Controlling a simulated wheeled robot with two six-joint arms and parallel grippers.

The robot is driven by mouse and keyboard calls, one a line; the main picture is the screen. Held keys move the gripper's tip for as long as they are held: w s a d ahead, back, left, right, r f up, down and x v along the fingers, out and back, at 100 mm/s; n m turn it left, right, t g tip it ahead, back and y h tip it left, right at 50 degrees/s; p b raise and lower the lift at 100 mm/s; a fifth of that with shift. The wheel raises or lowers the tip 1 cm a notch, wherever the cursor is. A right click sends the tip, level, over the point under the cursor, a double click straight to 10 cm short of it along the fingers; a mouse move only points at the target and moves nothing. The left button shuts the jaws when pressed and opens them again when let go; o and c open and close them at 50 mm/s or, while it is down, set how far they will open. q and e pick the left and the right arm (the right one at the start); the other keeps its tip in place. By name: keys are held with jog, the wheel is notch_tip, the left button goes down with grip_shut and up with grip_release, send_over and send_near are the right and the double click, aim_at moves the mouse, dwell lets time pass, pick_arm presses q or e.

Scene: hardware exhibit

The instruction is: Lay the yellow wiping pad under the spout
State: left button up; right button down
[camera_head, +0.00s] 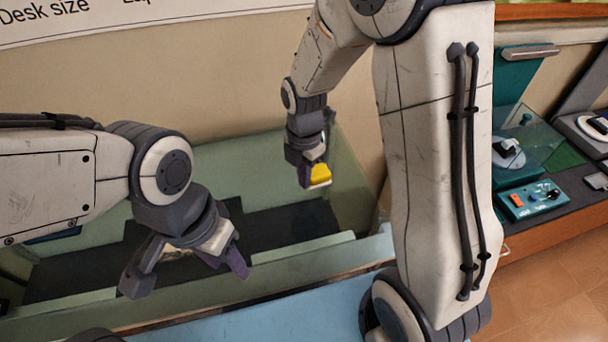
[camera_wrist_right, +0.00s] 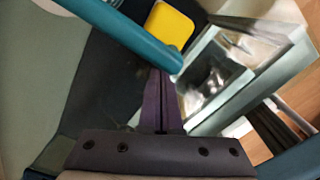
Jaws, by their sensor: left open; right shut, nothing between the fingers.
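The yellow wiping pad (camera_head: 320,174) shows in the head view right beside my right gripper (camera_head: 305,180), over the dark-floored green bay. The pad (camera_wrist_right: 169,25) also shows at the top of the right wrist view, just beyond the fingertips. My right gripper (camera_wrist_right: 160,105) is shut with its fingers together and nothing between them. A teal tube (camera_wrist_right: 125,35), possibly the spout, crosses in front of the pad's lower edge and the fingertips; I cannot tell whether they touch. My left gripper (camera_head: 188,270) is open and empty over the bay's front left.
The pale green bay wall (camera_head: 225,165) and front ledge (camera_head: 340,262) surround a dark floor (camera_head: 280,228). A grey metal frame (camera_wrist_right: 235,75) lies right of the fingers in the wrist view. A teal control box (camera_head: 532,199) stands on the counter at far right.

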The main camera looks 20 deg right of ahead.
jog(key=shift+w+d, duration=0.3)
jog(key=shift+d, duration=0.2)
jog(key=shift+w+d, duration=0.25)
jog(key=shift+d, duration=0.2)
jog(key=shift+a, duration=0.1)
